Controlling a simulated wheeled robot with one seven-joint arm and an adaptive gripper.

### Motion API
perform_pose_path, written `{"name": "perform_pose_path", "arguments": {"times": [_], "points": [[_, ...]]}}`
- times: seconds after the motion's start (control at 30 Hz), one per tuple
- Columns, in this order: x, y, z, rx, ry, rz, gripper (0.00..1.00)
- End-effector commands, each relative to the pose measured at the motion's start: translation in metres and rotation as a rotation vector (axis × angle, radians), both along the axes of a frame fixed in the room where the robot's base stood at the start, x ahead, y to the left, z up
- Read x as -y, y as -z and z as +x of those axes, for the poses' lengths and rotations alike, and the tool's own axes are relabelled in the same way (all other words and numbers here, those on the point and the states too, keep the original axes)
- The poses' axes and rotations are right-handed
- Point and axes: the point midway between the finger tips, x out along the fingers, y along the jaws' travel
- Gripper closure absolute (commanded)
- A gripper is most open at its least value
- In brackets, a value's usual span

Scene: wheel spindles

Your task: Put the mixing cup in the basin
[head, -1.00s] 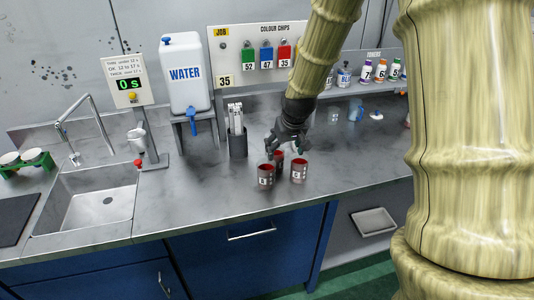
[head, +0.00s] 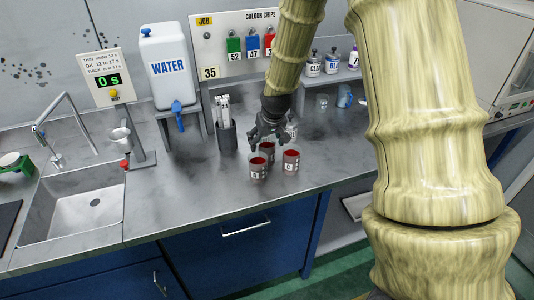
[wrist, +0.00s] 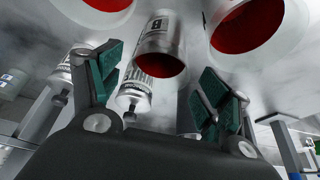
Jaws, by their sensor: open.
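Several cups stand on the grey counter in the head view. I cannot tell which is the mixing cup. My gripper (head: 264,140) is open and empty, pointing down just behind these cups. In the wrist view, a cup marked B (wrist: 160,42) lies beyond and between the open fingers (wrist: 155,85), with two other red-lined cups near the top edge. The basin (head: 75,217) is the sink at the left, apparently empty.
A tap (head: 40,130) rises behind the basin. A timer stand (head: 108,80) with a small cup (head: 119,138) stands between basin and cups. The water tank (head: 168,67) and a dark holder with white sticks (head: 228,138) stand behind. Counter in front of the stand is clear.

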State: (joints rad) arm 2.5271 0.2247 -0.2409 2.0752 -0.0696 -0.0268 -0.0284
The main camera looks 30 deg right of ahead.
Motion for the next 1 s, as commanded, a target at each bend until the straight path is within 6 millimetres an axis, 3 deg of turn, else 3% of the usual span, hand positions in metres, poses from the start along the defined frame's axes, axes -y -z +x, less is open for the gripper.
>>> {"name": "perform_pose_path", "arguments": {"times": [0.6, 1.0], "points": [[0.007, 0.044, 0.013, -0.002, 0.000, 0.000, 0.23], [0.007, 0.050, 0.015, 0.000, 0.000, 0.000, 0.25]]}}
